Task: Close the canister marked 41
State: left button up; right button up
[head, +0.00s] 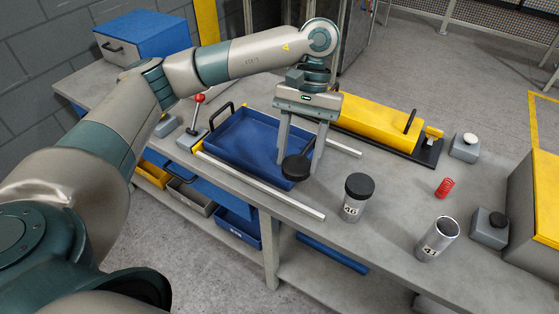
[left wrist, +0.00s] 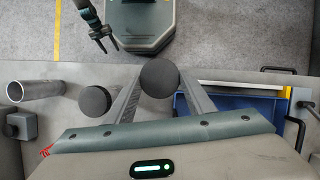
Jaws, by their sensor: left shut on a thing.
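The canister marked 41 (head: 438,241) is a silver cylinder standing open at the front right of the table. In the left wrist view it shows at the left (left wrist: 40,89). My left gripper (head: 300,160) is shut on a round black lid (head: 296,168), which it holds above the right end of the blue tray. The lid shows between the fingertips in the left wrist view (left wrist: 159,77). The canister marked 46 (head: 353,208) stands between the gripper and canister 41, with a black lid on. My right gripper (left wrist: 108,46) shows small at the top of the left wrist view, its fingers apart.
The blue tray (head: 225,158) lies left of the gripper, with a pale rail (head: 265,187) in front. A yellow device (head: 375,122) lies behind.

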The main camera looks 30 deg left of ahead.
aim_at(445, 229)
jog(key=j+z, duration=0.15)
jog(key=z, duration=0.3)
jog(key=j+z, duration=0.15)
jog(key=z, duration=0.3)
jog(key=j+z, duration=0.15)
jog(key=z, duration=0.3)
jog(key=k+j+z, duration=0.2)
jog(key=j, duration=0.25)
jog(key=j+z, duration=0.2)
jog(key=j, duration=0.25)
jog(key=k+j+z, duration=0.2)
jog(key=j, duration=0.2)
jog(key=k+j, duration=0.15)
jog(key=j, duration=0.25)
